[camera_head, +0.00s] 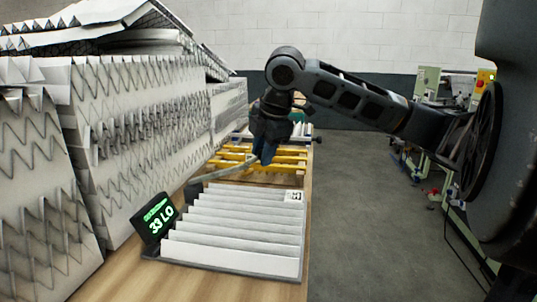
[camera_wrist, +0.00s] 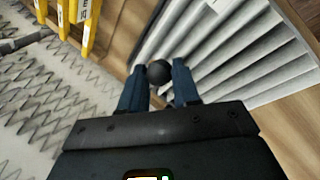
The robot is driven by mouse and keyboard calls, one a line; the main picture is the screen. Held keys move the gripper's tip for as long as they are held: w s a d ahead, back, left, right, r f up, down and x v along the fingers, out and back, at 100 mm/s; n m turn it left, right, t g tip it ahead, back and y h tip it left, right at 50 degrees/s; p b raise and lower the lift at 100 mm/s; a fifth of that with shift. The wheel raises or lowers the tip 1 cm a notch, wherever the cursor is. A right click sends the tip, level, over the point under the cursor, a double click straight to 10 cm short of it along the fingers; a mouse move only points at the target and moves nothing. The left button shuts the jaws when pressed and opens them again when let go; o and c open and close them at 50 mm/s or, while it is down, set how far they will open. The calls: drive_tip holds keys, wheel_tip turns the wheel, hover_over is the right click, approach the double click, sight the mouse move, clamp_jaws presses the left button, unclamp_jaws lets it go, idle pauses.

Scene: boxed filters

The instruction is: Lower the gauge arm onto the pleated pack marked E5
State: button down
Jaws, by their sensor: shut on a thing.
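My gripper (camera_head: 266,150) is above the back edge of a white pleated pack (camera_head: 235,225) on the wooden bench. Its blue fingers are shut on the black ball knob (camera_wrist: 158,73) of the gauge arm, seen between the fingertips in the wrist view. The gauge arm (camera_head: 236,171) is a thin grey bar, raised and slanting up from the pack's back left corner to my gripper. The pack carries a small label (camera_head: 294,196) at its back right corner, too small to read surely. The pack also shows in the wrist view (camera_wrist: 245,60).
A black display (camera_head: 157,219) reading "33 LO" in green stands at the pack's left. Yellow frames (camera_head: 290,160) lie behind the pack. Tall stacks of pleated filters (camera_head: 130,130) line the left side. Open grey floor (camera_head: 375,220) lies right of the bench (camera_head: 110,284).

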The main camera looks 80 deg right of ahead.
drive_tip(key=shift+w+r, duration=0.15)
drive_tip(key=shift+w, duration=0.05)
drive_tip(key=c, duration=0.8)
unclamp_jaws()
drive_tip(key=shift+d, duration=0.1)
drive_tip(key=v, duration=0.7)
drive_tip(key=shift+s+r, duration=0.15)
drive_tip(key=shift+r, duration=0.15)
